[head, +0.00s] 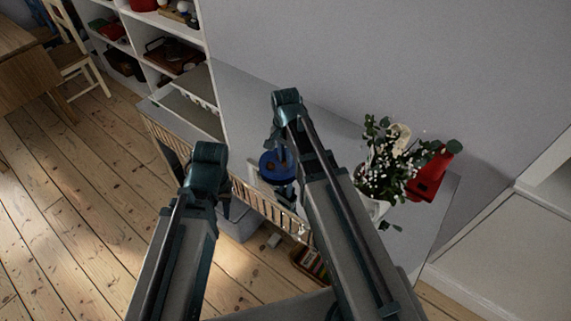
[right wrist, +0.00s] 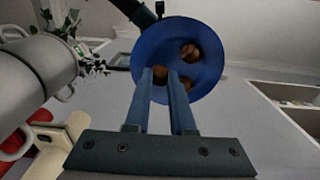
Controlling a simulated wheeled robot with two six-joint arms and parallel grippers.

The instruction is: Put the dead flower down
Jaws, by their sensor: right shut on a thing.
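I cannot make out the dead flower for certain. My right gripper (right wrist: 168,74) points at a round blue dish (head: 277,167), which also shows in the right wrist view (right wrist: 207,60). Its fingers are close together over the dish's face, shut on a small brown thing that they largely cover. Other brown pieces (right wrist: 190,51) show against the dish. In the head view, my left arm is at the left of the dish, and its own links hide the fingers.
White flowers with green leaves stand in a white vase (head: 373,208) on the grey sideboard top (head: 240,100). A red object (head: 430,176) is beside them. White shelves (head: 165,20) rise at the back left. A chair (head: 75,65) and open floorboards lie to the left.

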